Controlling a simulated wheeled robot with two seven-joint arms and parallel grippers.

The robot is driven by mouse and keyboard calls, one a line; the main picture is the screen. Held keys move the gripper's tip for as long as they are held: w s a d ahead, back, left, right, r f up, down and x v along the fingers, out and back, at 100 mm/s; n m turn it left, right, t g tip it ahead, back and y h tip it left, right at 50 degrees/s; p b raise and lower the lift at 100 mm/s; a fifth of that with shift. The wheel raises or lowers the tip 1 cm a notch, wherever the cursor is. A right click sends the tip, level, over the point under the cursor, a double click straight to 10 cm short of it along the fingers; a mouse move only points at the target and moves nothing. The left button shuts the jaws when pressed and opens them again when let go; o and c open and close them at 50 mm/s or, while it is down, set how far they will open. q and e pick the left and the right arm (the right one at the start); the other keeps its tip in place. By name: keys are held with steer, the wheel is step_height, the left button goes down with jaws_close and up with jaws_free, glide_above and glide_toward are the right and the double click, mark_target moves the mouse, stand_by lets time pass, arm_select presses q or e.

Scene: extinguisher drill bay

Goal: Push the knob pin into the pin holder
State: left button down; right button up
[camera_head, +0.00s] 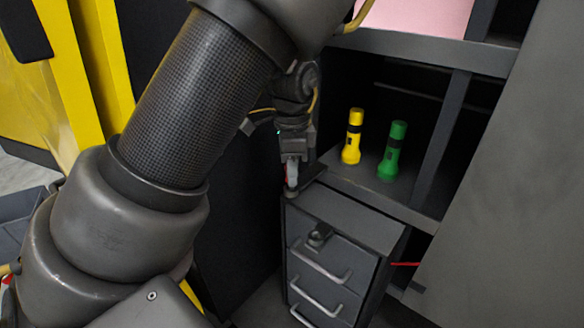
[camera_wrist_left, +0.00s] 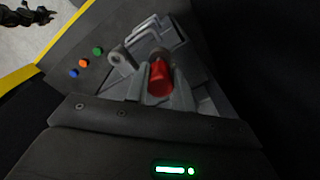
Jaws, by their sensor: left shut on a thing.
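My left gripper (camera_head: 291,180) points down above the back left corner of a small grey drawer cabinet (camera_head: 355,215). It is shut on the red knob pin (camera_wrist_left: 160,78), whose round red end shows between the fingers in the left wrist view. In the head view only a bit of red shows at the fingertips. A dark grey fitting, which looks like the pin holder (camera_head: 319,235), sits at the cabinet's front edge, to the right of and nearer than the gripper. A grey ring-shaped part, likely the same holder (camera_wrist_left: 122,58), shows left of the knob in the left wrist view.
A yellow flashlight (camera_head: 352,138) and a green flashlight (camera_head: 392,150) stand on the shelf behind the cabinet. Drawer handles (camera_head: 320,264) stick out at its front. Blue, orange and green buttons (camera_wrist_left: 85,62) sit on a dark surface. An unclear dark shape (camera_wrist_left: 25,15) is at upper left.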

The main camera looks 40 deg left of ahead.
arm_select(q)
steer(key=shift+f+b, duration=0.5)
steer(key=shift+f, duration=0.5)
arm_select(e)
steer(key=shift+d+f, duration=0.1)
steer(key=shift+f, duration=0.45)
arm_select(q)
steer(key=c, duration=1.1)
jaws_free()
steer(key=shift+r, duration=0.1)
